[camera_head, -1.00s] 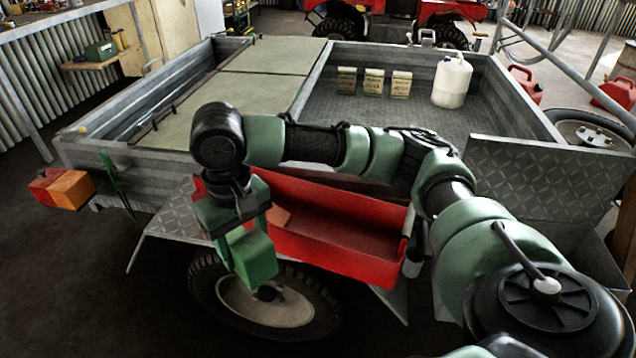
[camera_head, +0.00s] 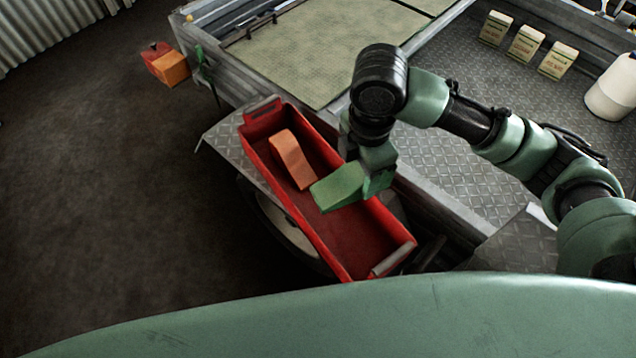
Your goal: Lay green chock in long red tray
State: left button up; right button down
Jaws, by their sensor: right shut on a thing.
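The long red tray (camera_head: 376,238) sits on the metal fender over the trailer's wheel. An orange chock (camera_head: 291,158) lies inside it, toward the far end. My right gripper (camera_head: 368,183) is shut on the green chock (camera_head: 338,187). It holds the chock over the tray's middle, beside the orange chock. I cannot tell whether the green chock touches the tray. The near part of the tray's floor is bare. My left gripper is not in view.
The trailer bed (camera_head: 428,157) lies to the right of the tray, with several cartons (camera_head: 525,45) and a white jug (camera_head: 612,88) in it. Open dark floor (camera_head: 120,200) lies on the left.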

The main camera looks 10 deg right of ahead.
jog(key=shift+s+a+r+n, duration=0.25)
jog(key=shift+r+n, duration=0.3)
jog(key=shift+n, duration=0.15)
jog(key=shift+s+n+p, duration=0.1)
jog(key=shift+n+p, duration=0.2)
jog(key=shift+p, duration=0.05)
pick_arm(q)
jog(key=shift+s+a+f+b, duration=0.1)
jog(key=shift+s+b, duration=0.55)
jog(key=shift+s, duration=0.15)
pick_arm(e)
send_over(349, 226)
notch_tip(349, 226, down, 20)
jog(key=shift+f, duration=0.1)
jog(key=c, duration=0.5)
grip_release()
jog(key=shift+f, duration=0.15)
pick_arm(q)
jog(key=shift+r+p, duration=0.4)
pick_arm(e)
notch_tip(349, 226, up, 12)
jog(key=shift+r, duration=0.2)
